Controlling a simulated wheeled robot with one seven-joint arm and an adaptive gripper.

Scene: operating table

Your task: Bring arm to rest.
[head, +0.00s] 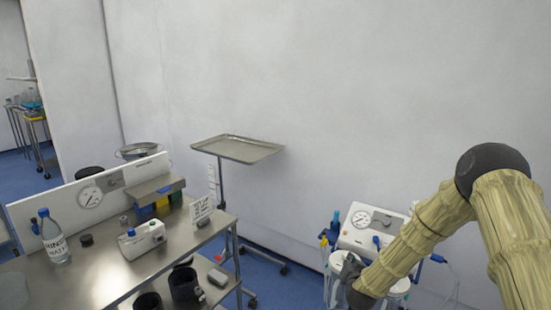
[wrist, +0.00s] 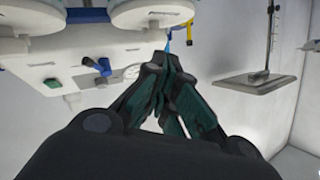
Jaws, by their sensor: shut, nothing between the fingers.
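My gripper (wrist: 170,78) shows in the wrist view with its dark fingers drawn together at the tips and nothing between them. In the head view, my tan arm comes in from the right and bends down. The gripper end (head: 350,272) is at the lower middle right, partly cut off by the frame's bottom edge. It is in front of the white suction unit (head: 365,238), which also shows at the upper left of the wrist view (wrist: 50,60). I cannot tell whether they touch.
Blue floor lies between table and suction unit.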

